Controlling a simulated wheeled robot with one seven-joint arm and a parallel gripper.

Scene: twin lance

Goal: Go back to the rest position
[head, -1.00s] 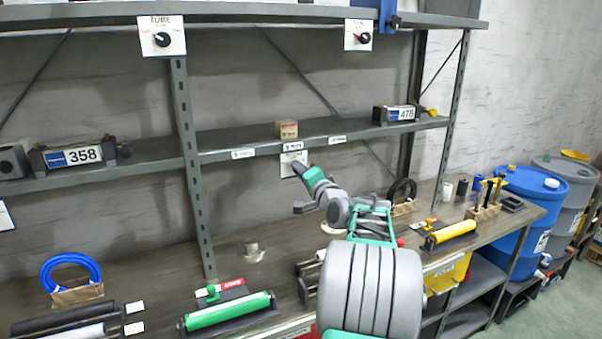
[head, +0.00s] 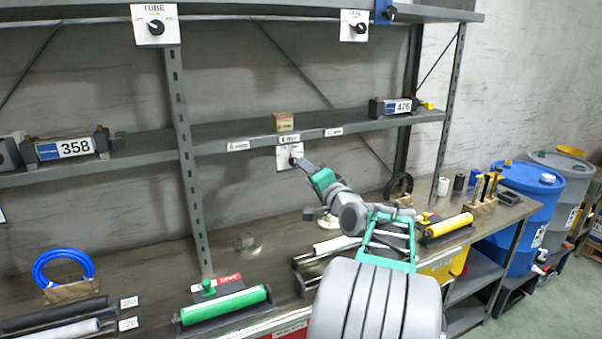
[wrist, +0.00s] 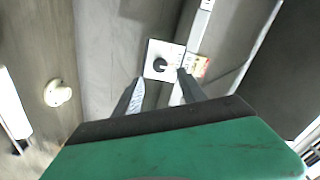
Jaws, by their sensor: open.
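My gripper (head: 303,163) is at the end of my grey and green arm, raised over the middle of the bench and pointing toward the back wall. In the head view its tip is close to a white plate with a dark knob (head: 285,158) below the shelf. In the wrist view the two fingers (wrist: 160,90) stand apart, and the knob plate (wrist: 163,60) shows just beyond and between them. Nothing is held. Whether a finger touches the knob is hard to tell.
A shelf (head: 240,140) carrying a small box (head: 283,121) runs just above my gripper. The bench (head: 230,250) below holds a green roller (head: 225,305), a yellow roller (head: 450,227) and a blue coil (head: 62,265). Blue and grey drums stand at the right.

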